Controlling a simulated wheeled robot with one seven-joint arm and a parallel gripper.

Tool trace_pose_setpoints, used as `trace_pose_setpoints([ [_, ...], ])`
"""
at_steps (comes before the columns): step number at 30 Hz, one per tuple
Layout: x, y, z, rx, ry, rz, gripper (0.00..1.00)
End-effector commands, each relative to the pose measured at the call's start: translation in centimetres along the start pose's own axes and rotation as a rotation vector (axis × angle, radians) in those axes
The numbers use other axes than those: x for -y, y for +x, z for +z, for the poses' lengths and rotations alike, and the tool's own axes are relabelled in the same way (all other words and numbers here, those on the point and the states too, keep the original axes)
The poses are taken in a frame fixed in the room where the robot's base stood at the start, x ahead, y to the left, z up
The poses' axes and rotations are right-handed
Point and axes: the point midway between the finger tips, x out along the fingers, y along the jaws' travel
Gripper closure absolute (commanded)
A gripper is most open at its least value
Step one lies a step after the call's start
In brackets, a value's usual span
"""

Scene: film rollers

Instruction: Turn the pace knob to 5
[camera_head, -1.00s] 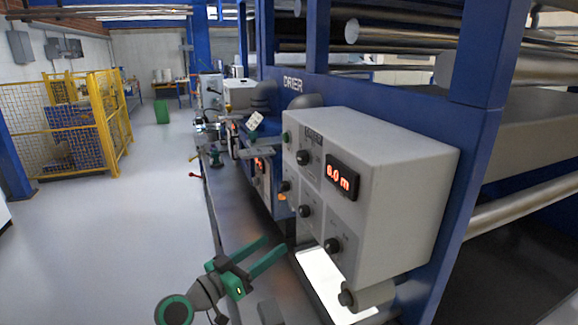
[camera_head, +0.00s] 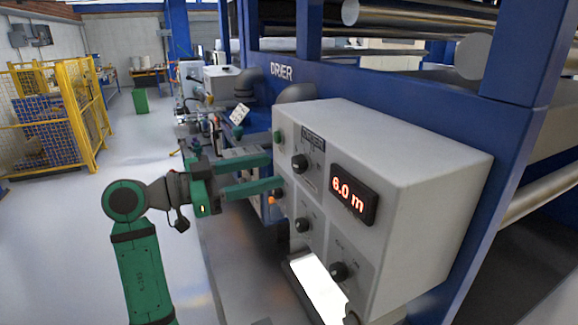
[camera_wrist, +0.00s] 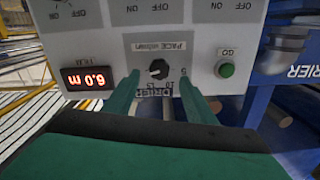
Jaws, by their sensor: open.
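The pace knob (camera_head: 299,163) is a round black knob on the upper part of the grey drier panel, left of the display. In the wrist view the picture is upside down, and the knob (camera_wrist: 158,69) sits under the pace label between my two green fingers. My gripper (camera_head: 276,171) is open in front of the panel, just left of the knob in the head view. The fingertips (camera_wrist: 158,74) appear on either side of the knob, with no clear contact. Some scale numbers show around the knob; its exact setting is too small to read.
The red display (camera_head: 353,195) reads 6.0 m. A green button (camera_head: 277,138) is at the panel's upper left; it also shows in the wrist view (camera_wrist: 226,70). Two more black knobs (camera_head: 302,225) (camera_head: 338,271) sit lower. Open floor (camera_head: 90,240) lies to the left.

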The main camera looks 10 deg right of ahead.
Motion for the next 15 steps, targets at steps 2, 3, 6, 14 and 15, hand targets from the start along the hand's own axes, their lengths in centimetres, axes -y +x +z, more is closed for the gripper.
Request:
trace_pose_setpoints([
  [2,-0.1,1.6,0.0,0.000,0.000,0.003,0.49],
  [3,-0.1,2.2,0.0,0.000,-0.001,0.002,0.49],
  [6,-0.1,3.8,0.0,0.000,-0.001,0.001,0.49],
  [14,0.0,6.2,0.0,0.000,-0.001,0.001,0.49],
  [15,0.0,6.3,0.0,0.000,-0.001,0.001,0.49],
])
